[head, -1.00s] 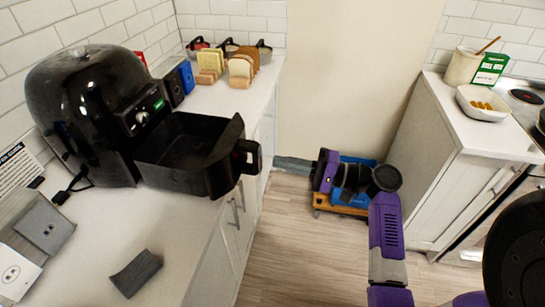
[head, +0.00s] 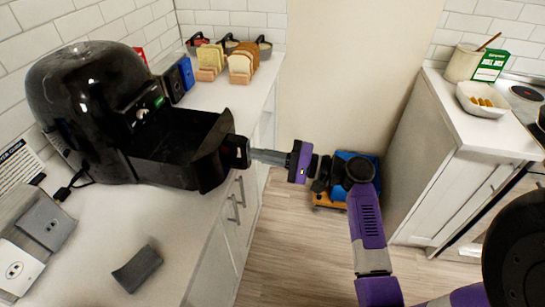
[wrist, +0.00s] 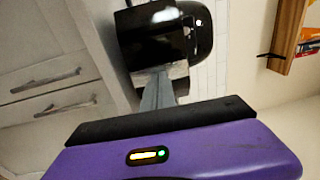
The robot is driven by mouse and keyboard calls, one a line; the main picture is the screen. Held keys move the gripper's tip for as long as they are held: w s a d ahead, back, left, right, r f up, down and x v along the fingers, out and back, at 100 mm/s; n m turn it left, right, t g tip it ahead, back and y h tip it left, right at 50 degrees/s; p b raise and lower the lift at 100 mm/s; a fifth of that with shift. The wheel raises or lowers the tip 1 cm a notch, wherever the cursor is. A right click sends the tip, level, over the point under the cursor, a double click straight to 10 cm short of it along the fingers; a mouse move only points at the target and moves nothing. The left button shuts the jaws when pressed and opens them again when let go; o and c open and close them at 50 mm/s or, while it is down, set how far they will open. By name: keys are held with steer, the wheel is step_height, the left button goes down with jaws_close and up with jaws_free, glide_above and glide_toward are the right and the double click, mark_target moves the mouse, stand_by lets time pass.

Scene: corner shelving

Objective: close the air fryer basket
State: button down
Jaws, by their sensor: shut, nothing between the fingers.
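The black air fryer (head: 85,100) stands on the left counter. Its basket (head: 175,160) sticks out of its front toward the right, open at the top. The basket's handle (head: 237,152) is at its right end, over the counter edge. My gripper (head: 254,155) is shut and empty, its grey fingers pointing left at the handle. The tips seem to touch the handle's outer face. In the wrist view the gripper's fingers (wrist: 155,85) reach up to the dark air fryer (wrist: 165,40), and the exact contact is hidden.
A dark grey block (head: 136,270) lies on the counter in front of the fryer. Toast racks (head: 240,65) and several cups stand at the far end.

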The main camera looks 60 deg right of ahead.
steer(key=b, duration=0.4)
glide_above(189, 157)
steer(key=s, duration=0.1)
steer(key=shift+s+d, duration=0.15)
steer(key=shift+d, duration=0.25)
steer(key=shift+w+a+r, duration=0.1)
steer(key=shift+w+a, duration=0.1)
steer(key=shift+w, duration=0.5)
steer(key=shift+a, duration=0.15)
